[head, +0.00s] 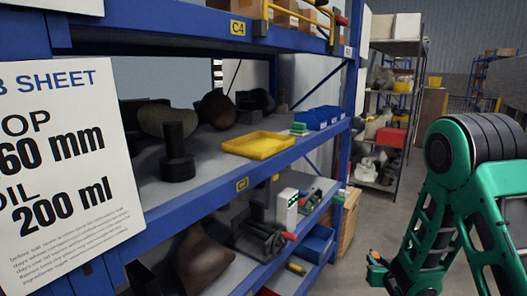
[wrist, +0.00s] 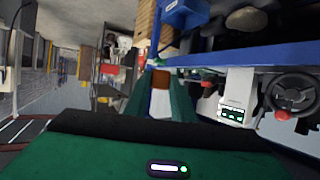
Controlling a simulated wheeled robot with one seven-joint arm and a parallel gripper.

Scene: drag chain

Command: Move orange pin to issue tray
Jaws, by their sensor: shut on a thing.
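My gripper (head: 378,274) is at the lower right of the head view, in the aisle in front of the shelving. In the wrist view its green fingers (wrist: 160,94) are shut on a small piece with an orange-brown end (wrist: 161,77) and a pale part, which I take as the orange pin. In the head view a small orange spot (head: 375,256) shows at the fingertips; the rest is hidden. A shallow yellow tray (head: 258,145), likely the issue tray, lies on the middle shelf near its front edge, up and left of my gripper, well apart from it. It looks empty.
A black stepped part (head: 177,155) stands left of the tray; blue bins (head: 318,118) are to its right. The lower shelf holds a white box with green lights (head: 288,207) and a machine with a red-knobbed handle (head: 262,238). The blue shelf edges are obstacles; the aisle floor is clear.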

